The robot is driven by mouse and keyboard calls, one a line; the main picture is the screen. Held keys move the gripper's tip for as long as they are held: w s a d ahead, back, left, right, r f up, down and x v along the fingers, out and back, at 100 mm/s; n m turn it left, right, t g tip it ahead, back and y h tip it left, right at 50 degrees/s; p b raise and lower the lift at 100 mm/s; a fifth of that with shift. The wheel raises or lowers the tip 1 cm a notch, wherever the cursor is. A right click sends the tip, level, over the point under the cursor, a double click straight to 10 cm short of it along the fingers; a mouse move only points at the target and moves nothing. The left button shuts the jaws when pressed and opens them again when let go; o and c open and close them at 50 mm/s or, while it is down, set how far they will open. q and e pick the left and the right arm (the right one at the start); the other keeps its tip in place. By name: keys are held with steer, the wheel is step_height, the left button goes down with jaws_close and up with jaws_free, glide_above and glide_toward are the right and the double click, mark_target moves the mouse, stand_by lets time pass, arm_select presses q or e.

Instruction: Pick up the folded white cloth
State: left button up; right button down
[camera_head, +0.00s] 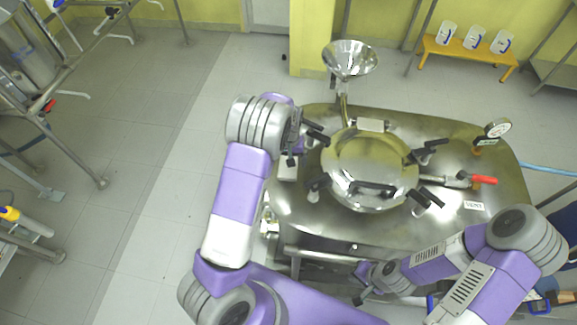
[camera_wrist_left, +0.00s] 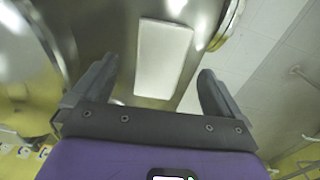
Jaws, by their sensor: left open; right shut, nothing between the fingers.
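The folded white cloth (camera_wrist_left: 162,60) lies flat on the shiny steel top in the left wrist view, a pale rectangle between and beyond my fingers. In the head view a bit of it (camera_head: 287,172) shows at the left side of the reactor top, partly hidden by my left gripper (camera_head: 297,142). My left gripper is open and empty above the cloth, its two dark fingers (camera_wrist_left: 157,78) on either side of it in the wrist picture, apart from it as far as I can tell. My right gripper (camera_head: 362,290) is shut and empty by the reactor's front edge.
The steel reactor (camera_head: 305,215) has a round lid (camera_head: 368,165) with black clamp handles just right of my left gripper. A funnel (camera_head: 350,60) rises behind, and a gauge (camera_head: 497,128) and red-handled valve (camera_head: 482,180) stand right.

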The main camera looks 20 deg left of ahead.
arm_select(q)
step_height(320, 180, down, 4)
steer(key=shift+f, duration=0.1)
steer(key=c, duration=1.1)
step_height(320, 180, up, 10)
steer(key=shift+p, duration=0.35)
steer(key=o, duration=0.4)
steer(key=c, duration=0.3)
